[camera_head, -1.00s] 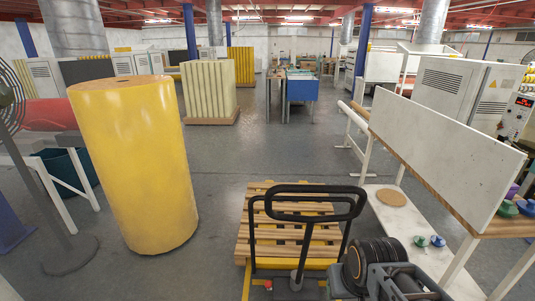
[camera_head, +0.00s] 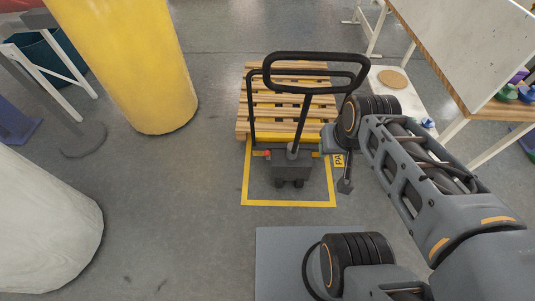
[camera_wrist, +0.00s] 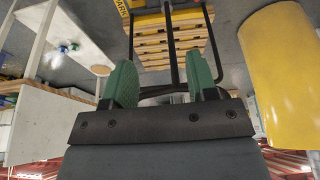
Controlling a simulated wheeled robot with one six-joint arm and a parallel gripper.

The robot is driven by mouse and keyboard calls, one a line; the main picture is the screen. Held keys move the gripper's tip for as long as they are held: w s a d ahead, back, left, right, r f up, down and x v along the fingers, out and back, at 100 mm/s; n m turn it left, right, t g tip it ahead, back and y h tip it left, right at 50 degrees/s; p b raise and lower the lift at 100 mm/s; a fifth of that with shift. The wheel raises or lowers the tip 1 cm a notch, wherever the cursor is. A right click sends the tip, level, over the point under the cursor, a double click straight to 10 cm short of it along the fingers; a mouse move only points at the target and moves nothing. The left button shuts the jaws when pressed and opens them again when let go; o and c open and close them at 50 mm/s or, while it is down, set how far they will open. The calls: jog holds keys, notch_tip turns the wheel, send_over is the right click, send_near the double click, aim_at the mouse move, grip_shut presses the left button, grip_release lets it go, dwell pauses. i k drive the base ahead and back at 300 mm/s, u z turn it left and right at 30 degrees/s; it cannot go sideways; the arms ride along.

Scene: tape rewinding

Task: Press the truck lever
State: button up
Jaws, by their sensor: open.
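The pallet truck (camera_head: 291,163) stands in front of the wooden pallet, with its black loop handle (camera_head: 305,57) upright. A small red lever (camera_head: 267,154) shows low on the left of its body. My gripper (camera_wrist: 160,84) is open in the wrist view, its two green finger pads apart with nothing held. The truck's dark post (camera_wrist: 171,45) shows beyond and between the pads. In the head view my arm reaches to the right of the truck, and the fingers cannot be made out there. The red lever cannot be made out in the wrist view.
A yellow roll (camera_head: 135,60) stands to the left and a white roll (camera_head: 40,225) nearer. A bench (camera_head: 470,75) stands at right. The floor left of the truck is clear.

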aim_at(266, 153)
jog(key=k, duration=0.65)
jog(key=u, duration=0.9)
jog(key=i, duration=1.35)
jog(key=z, duration=0.1)
